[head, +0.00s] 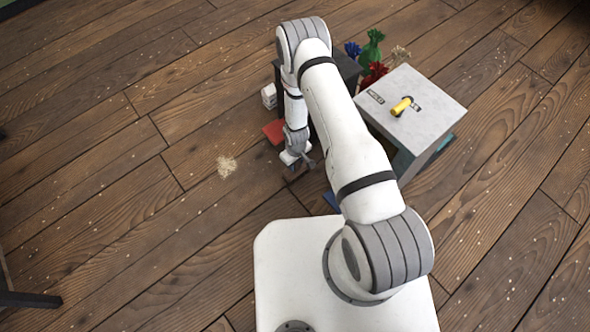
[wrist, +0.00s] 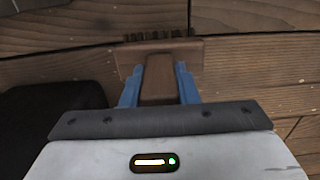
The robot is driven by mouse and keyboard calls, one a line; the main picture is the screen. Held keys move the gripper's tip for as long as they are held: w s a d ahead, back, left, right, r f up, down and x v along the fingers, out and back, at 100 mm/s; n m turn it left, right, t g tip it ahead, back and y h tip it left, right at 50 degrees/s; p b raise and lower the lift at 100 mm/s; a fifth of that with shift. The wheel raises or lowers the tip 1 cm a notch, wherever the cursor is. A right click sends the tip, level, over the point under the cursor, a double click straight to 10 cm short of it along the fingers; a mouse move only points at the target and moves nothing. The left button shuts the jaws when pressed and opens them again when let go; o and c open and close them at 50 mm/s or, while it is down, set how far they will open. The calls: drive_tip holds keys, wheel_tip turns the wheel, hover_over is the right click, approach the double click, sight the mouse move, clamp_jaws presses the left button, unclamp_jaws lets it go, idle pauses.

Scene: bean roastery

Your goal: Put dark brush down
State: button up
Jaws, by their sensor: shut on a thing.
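The dark brown brush (wrist: 160,48) shows in the wrist view, with its wide head across the top and its short bristles pointing away from me. My gripper (wrist: 159,76) has its blue fingers shut on the brush's handle, one on each side. In the head view my gripper (head: 301,160) is low over the wooden floor, left of my arm's upper links. A small dark brown part of the brush (head: 295,174) shows just below it. I cannot tell whether the brush touches the floor.
A pale heap of bits (head: 227,166) lies on the floor to the left. A grey-topped stand (head: 440,98) with a yellow-handled thing (head: 402,106) is at right. A red flat thing (head: 273,131) is near the arm. Open floor lies left.

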drive_tip(key=shift+f+b, duration=0.7)
drive_tip(key=shift+f, duration=0.95)
drive_tip(key=shift+f, duration=0.2)
drive_tip(key=o, duration=0.9)
drive_tip(key=shift+o, duration=0.2)
drive_tip(key=shift+r, duration=0.1)
